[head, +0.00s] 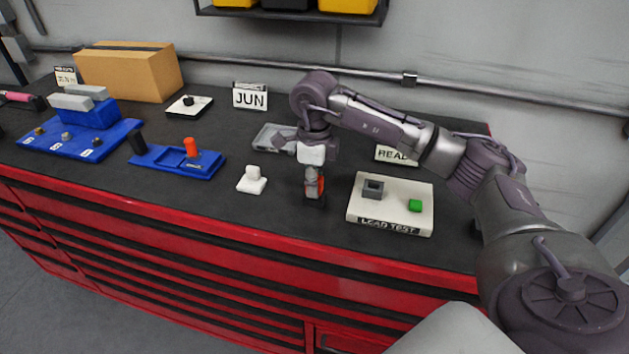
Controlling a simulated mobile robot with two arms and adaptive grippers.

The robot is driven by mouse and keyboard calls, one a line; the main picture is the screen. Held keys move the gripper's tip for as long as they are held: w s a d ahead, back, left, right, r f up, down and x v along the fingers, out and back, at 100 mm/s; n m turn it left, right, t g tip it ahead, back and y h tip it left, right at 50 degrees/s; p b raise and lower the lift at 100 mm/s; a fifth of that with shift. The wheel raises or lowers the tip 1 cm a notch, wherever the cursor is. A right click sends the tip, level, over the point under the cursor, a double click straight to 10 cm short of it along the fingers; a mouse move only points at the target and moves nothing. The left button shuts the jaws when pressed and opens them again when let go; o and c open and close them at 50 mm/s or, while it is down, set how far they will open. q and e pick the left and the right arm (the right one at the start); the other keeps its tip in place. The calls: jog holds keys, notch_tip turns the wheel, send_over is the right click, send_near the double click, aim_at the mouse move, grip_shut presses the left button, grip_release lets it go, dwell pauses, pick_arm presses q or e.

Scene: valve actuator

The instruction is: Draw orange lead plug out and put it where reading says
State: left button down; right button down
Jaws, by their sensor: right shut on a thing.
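My right gripper (314,190) points down over the black bench top, between the small white stand and the load test block. It is shut on a small orange and dark thing (320,185), mostly hidden by the fingers; I cannot tell for sure that it is the lead plug. Another orange piece (190,147) stands upright in the blue tray (150,158) at left. My left gripper is out of view.
The white stand (252,180) is left of my gripper. A grey tray (268,137), a JUN sign (250,97) and a dark knob on a white plate (188,104) are behind. A blue rack (85,135) and cardboard box (128,73) are at left. The front bench strip is clear.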

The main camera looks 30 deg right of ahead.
jog(key=shift+f, duration=0.4)
jog(key=c, duration=0.9)
grip_release()
jog(key=shift+o, duration=0.2)
jog(key=shift+r, duration=0.25)
notch_tip(320, 180, up, 12)
jog(key=shift+f, duration=0.2)
jog(key=shift+s+f, duration=0.1)
